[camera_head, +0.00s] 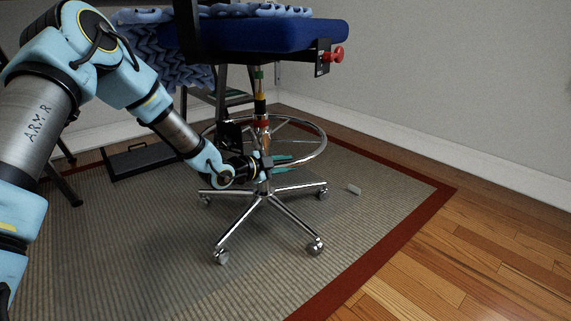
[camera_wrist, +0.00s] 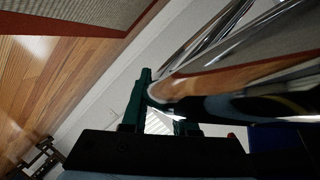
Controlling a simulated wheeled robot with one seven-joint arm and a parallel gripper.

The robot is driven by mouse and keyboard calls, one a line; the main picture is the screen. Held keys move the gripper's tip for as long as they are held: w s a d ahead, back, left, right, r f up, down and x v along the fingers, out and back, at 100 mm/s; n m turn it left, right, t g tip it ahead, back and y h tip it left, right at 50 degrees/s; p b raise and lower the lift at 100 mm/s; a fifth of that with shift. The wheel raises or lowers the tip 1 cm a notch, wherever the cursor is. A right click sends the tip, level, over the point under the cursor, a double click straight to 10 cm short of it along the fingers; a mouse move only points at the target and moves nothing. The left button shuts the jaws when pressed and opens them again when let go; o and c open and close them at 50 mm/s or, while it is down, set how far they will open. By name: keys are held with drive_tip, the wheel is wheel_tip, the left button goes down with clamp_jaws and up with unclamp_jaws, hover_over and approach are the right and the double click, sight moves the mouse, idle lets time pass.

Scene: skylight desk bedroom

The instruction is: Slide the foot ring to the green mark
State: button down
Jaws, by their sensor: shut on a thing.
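The chrome foot ring (camera_head: 322,140) circles the column of a tall swivel chair, low down above the star base. The column carries coloured bands: the green mark (camera_head: 259,74) is near the top, just under the seat, with yellow, black and red bands (camera_head: 262,124) below it. The ring sits well below the green mark. My gripper (camera_head: 279,160), with teal fingers, is shut on the foot ring at its near side, in front of the column. The wrist view shows the teal fingers (camera_wrist: 162,102) close around shiny metal; the exact contact is partly hidden.
The blue seat (camera_head: 270,36) overhangs the column, with a red knob (camera_head: 338,54) at its right. The chrome wheeled base (camera_head: 286,216) stands on a grey rug (camera_head: 150,235) with a red border. Wooden floor at right is clear.

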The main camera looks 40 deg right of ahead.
drive_tip(key=shift+w+r, duration=0.3)
drive_tip(key=shift+r, duration=0.05)
wheel_tip(320, 180, down, 14)
drive_tip(key=b, duration=0.5)
drive_tip(key=shift+r, duration=0.25)
drive_tip(key=c, duration=1.1)
unclamp_jaws()
drive_tip(key=shift+a+f, duration=0.1)
drive_tip(key=o, duration=0.4)
drive_tip(key=shift+s, duration=0.15)
drive_tip(key=shift+p+v, duration=2.45)
drive_tip(key=shift+v, duration=2.9)
